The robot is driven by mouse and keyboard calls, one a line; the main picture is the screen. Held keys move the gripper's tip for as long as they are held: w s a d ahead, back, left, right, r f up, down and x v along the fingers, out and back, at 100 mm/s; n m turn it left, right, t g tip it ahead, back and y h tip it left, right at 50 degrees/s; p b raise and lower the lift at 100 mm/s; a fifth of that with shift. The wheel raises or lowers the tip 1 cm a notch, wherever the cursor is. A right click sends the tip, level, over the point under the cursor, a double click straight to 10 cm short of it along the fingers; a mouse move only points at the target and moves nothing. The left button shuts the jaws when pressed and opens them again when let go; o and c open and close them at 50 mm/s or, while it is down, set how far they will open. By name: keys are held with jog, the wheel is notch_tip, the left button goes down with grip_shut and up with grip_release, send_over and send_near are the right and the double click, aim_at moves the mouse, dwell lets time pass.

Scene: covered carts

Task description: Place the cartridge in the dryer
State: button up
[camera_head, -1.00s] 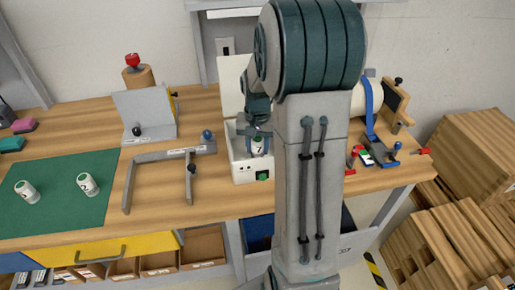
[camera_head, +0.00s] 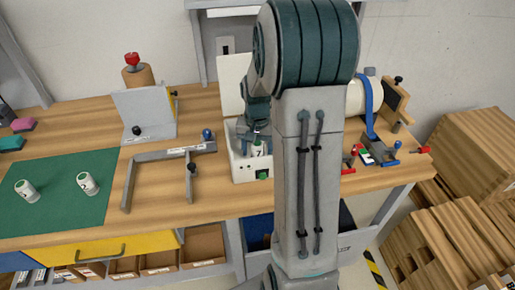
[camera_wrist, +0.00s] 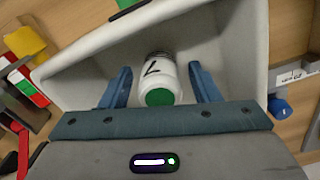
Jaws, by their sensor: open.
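The dryer is a white box (camera_head: 241,172) with its lid (camera_head: 232,84) raised, standing on the bench. A white cartridge marked 7 (camera_head: 259,149) is inside the dryer, close to its front wall and looking upright. In the wrist view the cartridge (camera_wrist: 157,72) shows its green end towards me, with the dryer's pale walls (camera_wrist: 236,45) around it. My gripper (camera_head: 252,133) is over the dryer's opening. Its blue fingers (camera_wrist: 160,80) are open on either side of the cartridge, with a visible gap on each side. The cartridge's base is hidden.
Two more white cartridges, one (camera_head: 27,190) and another marked 2 (camera_head: 88,183), stand on the green mat (camera_head: 58,212). A grey bracket frame (camera_head: 147,157) with a blue knob lies left of the dryer. A clamp fixture (camera_head: 379,150) stands to the right, beyond my arm.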

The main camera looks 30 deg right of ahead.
aim_at(257, 144)
notch_tip(257, 144, up, 12)
jog(key=shift+f+b, duration=0.15)
jog(key=shift+b, duration=0.2)
jog(key=s+a+n+t, duration=0.3)
jog(key=s+a+n, duration=0.3)
jog(key=s+a, duration=0.7)
jog(key=s, duration=0.4)
jog(key=shift+s+a+n, duration=0.15)
jog(key=shift+n, duration=0.25)
